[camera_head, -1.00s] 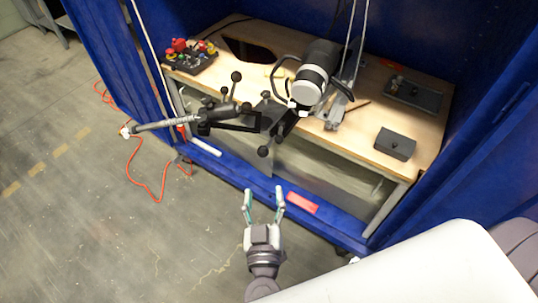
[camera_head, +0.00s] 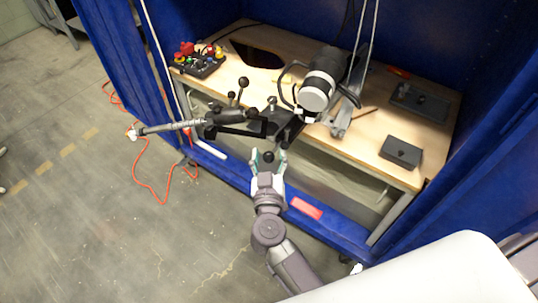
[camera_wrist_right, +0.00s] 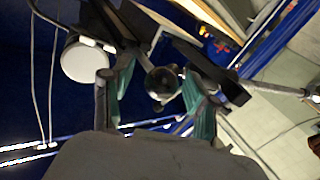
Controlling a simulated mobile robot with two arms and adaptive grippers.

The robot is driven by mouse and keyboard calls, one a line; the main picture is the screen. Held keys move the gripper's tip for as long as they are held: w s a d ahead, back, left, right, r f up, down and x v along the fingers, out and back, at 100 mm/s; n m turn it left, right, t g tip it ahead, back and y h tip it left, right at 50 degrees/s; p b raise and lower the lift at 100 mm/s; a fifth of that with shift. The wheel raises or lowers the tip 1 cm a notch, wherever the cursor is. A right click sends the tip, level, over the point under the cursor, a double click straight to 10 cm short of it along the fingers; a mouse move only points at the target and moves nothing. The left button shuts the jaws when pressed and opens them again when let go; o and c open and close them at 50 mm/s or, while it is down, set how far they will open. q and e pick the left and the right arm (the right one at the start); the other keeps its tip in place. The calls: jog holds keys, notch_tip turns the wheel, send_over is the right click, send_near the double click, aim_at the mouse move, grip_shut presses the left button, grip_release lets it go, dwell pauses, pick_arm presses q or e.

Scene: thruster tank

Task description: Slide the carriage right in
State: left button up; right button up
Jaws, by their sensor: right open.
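The carriage (camera_head: 287,124) is a dark assembly at the front edge of the wooden bench, with several ball-ended handles. A black and white thruster (camera_head: 322,78) sits above and behind it. My right gripper (camera_head: 268,153) is open, its fingers on either side of the lowest black ball knob (camera_head: 268,158). In the right wrist view the same knob (camera_wrist_right: 162,82) lies between the two green-padded fingers, with gaps beside it; I cannot tell whether either finger touches it. My left gripper is not in view.
The bench top (camera_head: 365,135) carries a control box with coloured buttons (camera_head: 197,60) at the left and a grey block (camera_head: 401,152) at the right. A rod arm (camera_head: 170,127) reaches out to the left. Blue frame sides (camera_head: 105,75) flank the bench.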

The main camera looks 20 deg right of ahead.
aim_at(291, 129)
grip_shut()
jog(key=shift+r, duration=0.1)
jog(key=shift+w+d+r+p, duration=0.1)
jog(key=shift+d+p, duration=0.1)
jog(key=shift+p, duration=0.15)
jog(key=w+d+p, duration=0.3)
jog(key=w+d, duration=0.1)
jog(key=d, duration=0.1)
jog(key=w+d+p, duration=0.2)
jog(key=d, duration=0.1)
jog(key=shift+w+r+p, duration=0.15)
jog(key=shift+r+p, duration=0.15)
jog(key=w+d, duration=0.2)
jog(key=d, duration=0.1)
jog(key=w+d, duration=0.5)
jog(key=shift+d+f+p, duration=0.35)
jog(key=shift+f, duration=0.05)
jog(key=shift+d+r, duration=0.1)
jog(key=shift+r, duration=0.05)
